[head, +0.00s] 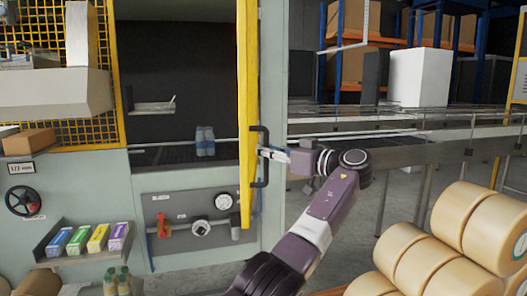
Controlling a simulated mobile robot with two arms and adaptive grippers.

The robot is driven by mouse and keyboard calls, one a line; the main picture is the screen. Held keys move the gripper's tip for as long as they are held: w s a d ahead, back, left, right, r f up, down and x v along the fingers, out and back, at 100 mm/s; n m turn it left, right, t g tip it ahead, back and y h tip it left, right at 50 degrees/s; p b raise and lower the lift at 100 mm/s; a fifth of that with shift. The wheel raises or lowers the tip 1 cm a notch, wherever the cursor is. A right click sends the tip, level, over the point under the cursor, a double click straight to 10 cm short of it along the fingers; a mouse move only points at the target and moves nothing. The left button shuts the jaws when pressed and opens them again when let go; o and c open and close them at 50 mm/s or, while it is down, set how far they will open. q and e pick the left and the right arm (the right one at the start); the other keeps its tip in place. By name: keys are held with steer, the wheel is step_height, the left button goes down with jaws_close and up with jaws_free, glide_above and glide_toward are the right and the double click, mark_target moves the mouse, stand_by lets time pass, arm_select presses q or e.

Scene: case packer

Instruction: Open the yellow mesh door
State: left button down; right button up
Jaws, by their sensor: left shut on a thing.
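The yellow mesh door (247,85) stands swung out from the machine and shows nearly edge-on, so its mesh cannot be made out. Its black handle (265,180) is a vertical bar on the door's right side. My left gripper (266,152) is shut on this handle, with its arm reaching up from the bottom of the head view. The dark opening (180,65) left of the door is uncovered. Two bluish bottles (205,141) stand inside it. My right gripper is not in view.
A fixed yellow mesh panel (92,132) is at the left. Below the opening are a gauge (223,201) and a red valve handle (161,225). Tan rolls (455,245) are stacked at the lower right. A conveyor (400,135) runs behind my arm.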

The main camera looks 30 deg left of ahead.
arm_select(q)
steer(key=shift+f, duration=0.35)
steer(key=c, duration=2.2)
jaws_free()
steer(key=shift+s+d+r, duration=0.1)
steer(key=shift+s+d, duration=0.05)
steer(key=shift+o, duration=1.1)
steer(key=shift+s+d+r, duration=0.1)
steer(key=shift+s+r, duration=0.05)
steer(key=shift+r, duration=0.15)
steer(key=shift+d+f, duration=0.1)
steer(key=shift+d, duration=0.05)
steer(key=s+d, duration=0.1)
steer(key=d, duration=1)
steer(key=shift+d, duration=0.4)
